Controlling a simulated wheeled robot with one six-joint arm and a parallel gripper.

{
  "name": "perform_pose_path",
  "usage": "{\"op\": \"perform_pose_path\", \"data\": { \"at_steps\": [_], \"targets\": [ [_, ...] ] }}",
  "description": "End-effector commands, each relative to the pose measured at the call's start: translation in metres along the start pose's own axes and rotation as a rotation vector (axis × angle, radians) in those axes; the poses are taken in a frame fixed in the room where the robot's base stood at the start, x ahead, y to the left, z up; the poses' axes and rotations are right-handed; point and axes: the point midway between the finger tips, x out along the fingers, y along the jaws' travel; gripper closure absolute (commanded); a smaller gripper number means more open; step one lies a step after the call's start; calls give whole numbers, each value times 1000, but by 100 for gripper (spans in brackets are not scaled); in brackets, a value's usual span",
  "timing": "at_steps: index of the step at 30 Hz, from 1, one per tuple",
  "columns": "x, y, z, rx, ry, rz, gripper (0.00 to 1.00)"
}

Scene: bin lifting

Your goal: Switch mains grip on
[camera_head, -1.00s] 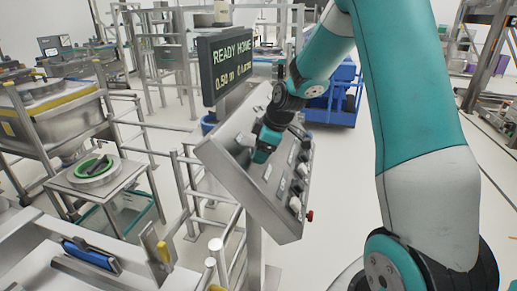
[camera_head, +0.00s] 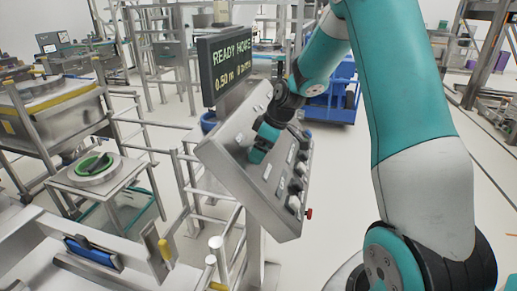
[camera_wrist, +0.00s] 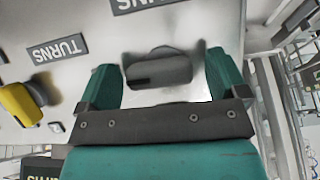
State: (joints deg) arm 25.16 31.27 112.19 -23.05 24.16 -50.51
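The sloped grey control panel (camera_head: 235,165) stands in the middle of the head view. My gripper (camera_head: 258,155) is at its upper face. In the wrist view my gripper (camera_wrist: 163,80) has its two teal fingers apart, on either side of a dark grey knob (camera_wrist: 158,70). The left finger is very close to the knob, and a small gap shows on the right. I cannot tell whether either finger touches it. A label (camera_wrist: 135,4) by this knob is cut off and upside down, ending in "INS". The knob is hidden in the head view.
A yellow knob (camera_wrist: 20,103) and a "TURNS" label (camera_wrist: 57,49) lie left of the gripper. Several knobs and a red button (camera_head: 309,213) sit along the panel's right side. A display (camera_head: 225,68) above reads "READY HOME". Metal rails (camera_head: 185,190) stand left of the panel.

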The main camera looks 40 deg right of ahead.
Motion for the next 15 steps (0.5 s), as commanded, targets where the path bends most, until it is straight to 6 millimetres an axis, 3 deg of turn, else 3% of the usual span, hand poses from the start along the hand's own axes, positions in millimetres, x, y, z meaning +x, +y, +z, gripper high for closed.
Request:
{"op": "perform_pose_path", "data": {
  "at_steps": [8,11,15],
  "targets": [
    [-2,1,0,-2,1,3,8],
    [-11,1,0,-1,3,5,8],
    [-37,2,0,-1,3,9,8]
  ]
}}
